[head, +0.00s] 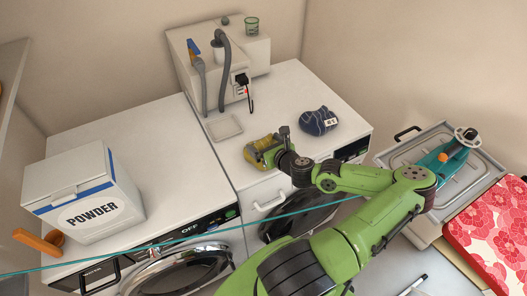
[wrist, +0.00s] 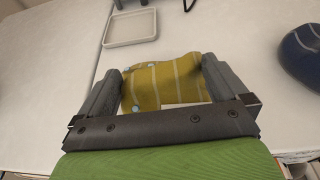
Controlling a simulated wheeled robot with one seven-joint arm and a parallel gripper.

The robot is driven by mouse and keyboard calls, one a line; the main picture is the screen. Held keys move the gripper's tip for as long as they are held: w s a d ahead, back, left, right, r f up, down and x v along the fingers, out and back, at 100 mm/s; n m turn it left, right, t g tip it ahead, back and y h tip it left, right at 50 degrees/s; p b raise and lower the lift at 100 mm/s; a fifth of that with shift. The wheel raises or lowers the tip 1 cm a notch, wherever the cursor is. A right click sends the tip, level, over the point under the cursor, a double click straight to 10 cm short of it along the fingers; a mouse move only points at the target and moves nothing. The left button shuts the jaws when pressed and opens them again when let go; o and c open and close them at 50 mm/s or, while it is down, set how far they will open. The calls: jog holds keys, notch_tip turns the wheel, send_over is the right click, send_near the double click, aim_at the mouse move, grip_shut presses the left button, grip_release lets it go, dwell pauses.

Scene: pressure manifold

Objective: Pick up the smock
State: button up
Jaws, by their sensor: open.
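A folded yellow cloth with pale stripes and light-blue buttons, which looks like the smock (head: 259,150), lies on the white top of the right-hand machine near its front edge. In the wrist view the smock (wrist: 165,82) sits between the two grey fingers of my gripper (wrist: 160,84). The fingers are apart, one on each side of the cloth, and the gripper is open. In the head view my gripper (head: 270,147) is low over the machine top at the smock. I cannot tell whether the fingers touch the cloth.
A dark blue striped bundle with a tag (head: 318,121) lies to the right. A shallow white tray (head: 225,127) is behind the smock, near grey hoses (head: 222,75). A POWDER box (head: 84,195) stands on the left machine. A grey case (head: 400,150) and a red floral item (head: 490,235) are at right.

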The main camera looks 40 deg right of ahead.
jog(key=shift+r, duration=0.1)
jog(key=c, duration=1)
